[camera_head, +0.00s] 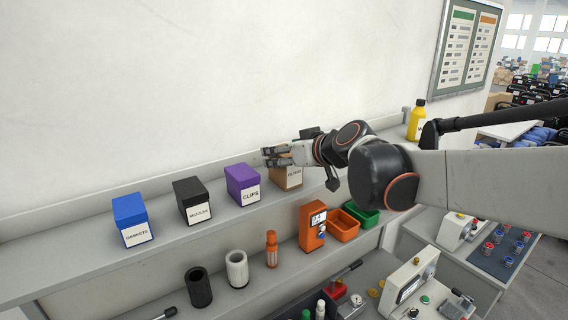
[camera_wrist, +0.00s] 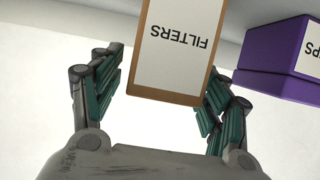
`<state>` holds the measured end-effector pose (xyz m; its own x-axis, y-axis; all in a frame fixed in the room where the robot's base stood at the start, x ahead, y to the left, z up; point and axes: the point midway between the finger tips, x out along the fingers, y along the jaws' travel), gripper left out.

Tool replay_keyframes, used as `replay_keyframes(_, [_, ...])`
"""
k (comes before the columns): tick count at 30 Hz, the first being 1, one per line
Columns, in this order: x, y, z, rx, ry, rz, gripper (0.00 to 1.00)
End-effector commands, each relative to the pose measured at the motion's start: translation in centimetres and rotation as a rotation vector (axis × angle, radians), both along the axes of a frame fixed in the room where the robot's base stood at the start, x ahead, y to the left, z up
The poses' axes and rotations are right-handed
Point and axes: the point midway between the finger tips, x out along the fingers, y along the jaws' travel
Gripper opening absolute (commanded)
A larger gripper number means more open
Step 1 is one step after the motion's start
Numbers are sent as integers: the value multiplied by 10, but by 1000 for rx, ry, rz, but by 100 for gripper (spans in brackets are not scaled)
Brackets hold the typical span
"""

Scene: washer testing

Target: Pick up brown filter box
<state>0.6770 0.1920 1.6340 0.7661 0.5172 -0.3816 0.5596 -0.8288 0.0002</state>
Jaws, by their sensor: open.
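The brown filter box (camera_head: 291,182) stands on the upper shelf, at the right end of a row of boxes. In the head view my gripper (camera_head: 270,158) is at its top and hides part of it. In the wrist view the box (camera_wrist: 174,97), labelled FILTERS, appears upside down at the top middle. My gripper (camera_wrist: 160,95) is open, with one green-padded finger on each side of the box's near end. The left finger is clear of the box. The right finger is close to its edge; I cannot tell whether it touches.
A purple CLIPS box (camera_head: 243,185) stands just left of the brown box and shows in the wrist view (camera_wrist: 270,72). Black (camera_head: 192,200) and blue (camera_head: 131,220) boxes stand farther left. A yellow bottle (camera_head: 416,122) is at the right. The lower shelf holds an orange device (camera_head: 312,228) and bins.

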Motion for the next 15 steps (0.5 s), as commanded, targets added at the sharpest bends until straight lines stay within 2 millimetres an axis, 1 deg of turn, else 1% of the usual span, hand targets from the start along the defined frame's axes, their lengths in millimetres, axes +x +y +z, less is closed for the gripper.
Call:
replay_keyframes(3, [12,10,-4,0,0,2,69])
replay_keyframes(7, [22,17,-10,0,0,1,69])
replay_keyframes(11, [27,20,-13,-1,-1,0,69])
replay_keyframes(15, [28,21,-14,0,0,0,69])
